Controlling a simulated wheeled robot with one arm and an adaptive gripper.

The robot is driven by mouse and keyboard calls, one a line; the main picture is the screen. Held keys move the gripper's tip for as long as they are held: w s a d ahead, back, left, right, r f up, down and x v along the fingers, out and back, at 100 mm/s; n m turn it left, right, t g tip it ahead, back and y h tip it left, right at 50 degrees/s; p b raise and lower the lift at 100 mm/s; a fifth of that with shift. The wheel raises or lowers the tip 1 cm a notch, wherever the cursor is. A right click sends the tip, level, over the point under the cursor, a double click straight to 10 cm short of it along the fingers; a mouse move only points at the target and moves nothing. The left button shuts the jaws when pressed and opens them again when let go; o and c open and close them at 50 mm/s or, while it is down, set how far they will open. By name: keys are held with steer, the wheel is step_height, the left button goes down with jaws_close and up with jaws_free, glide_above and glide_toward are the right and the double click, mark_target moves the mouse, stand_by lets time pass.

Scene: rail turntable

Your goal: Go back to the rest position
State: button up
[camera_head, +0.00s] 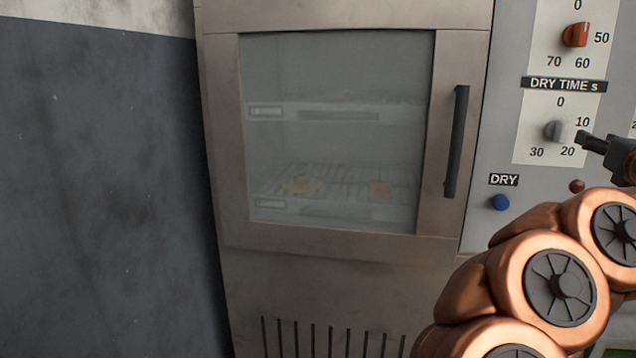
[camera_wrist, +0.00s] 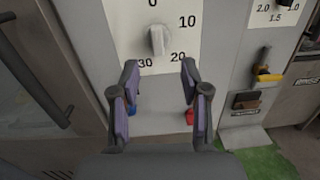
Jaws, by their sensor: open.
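My gripper (camera_head: 592,143) is at the right edge of the head view, beside the grey DRY TIME knob (camera_head: 556,131). In the wrist view my gripper (camera_wrist: 160,78) has its two fingers spread wide with nothing between them. The knob (camera_wrist: 157,40) shows just beyond and above the fingertips, apart from them. My copper-coloured arm fills the lower right of the head view.
A metal cabinet with a shut glass door (camera_head: 335,130) and black handle (camera_head: 456,141) stands left of the panel. A blue DRY button (camera_head: 501,202) and red temperature knob (camera_head: 575,35) are on the panel. A yellow-handled item (camera_wrist: 267,72) hangs at right.

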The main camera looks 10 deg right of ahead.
steer(key=s+a+r+m+g+h+p, duration=0.1)
steer(key=s+r+m+g+h+p, duration=0.2)
steer(key=r+m+p, duration=0.55)
steer(key=s+r+m+g+h+p, duration=0.25)
steer(key=r+m+h, duration=0.25)
steer(key=m, duration=0.6)
steer(key=s+a+f+m+g+y+p, duration=0.2)
steer(key=a+f+m+g+y+p, duration=0.25)
steer(key=a+f, duration=0.45)
steer(key=s+a+f+m+g+y+p, duration=0.2)
steer(key=s+a+f+m+y+p, duration=0.15)
steer(key=a+f+m+p, duration=0.4)
steer(key=s+a+f+g+y+p, duration=0.2)
steer(key=s+a+g+y+p, duration=0.1)
steer(key=s+a, duration=0.5)
steer(key=s+a+f+g+y+p, duration=0.3)
steer(key=s+a, duration=0.5)
steer(key=a, duration=0.6)
steer(key=shift+a+f+g+y+p, duration=0.25)
steer(key=shift+a+g+y+p, duration=0.15)
steer(key=shift+g+y+p, duration=0.15)
steer(key=shift+n, duration=0.25)
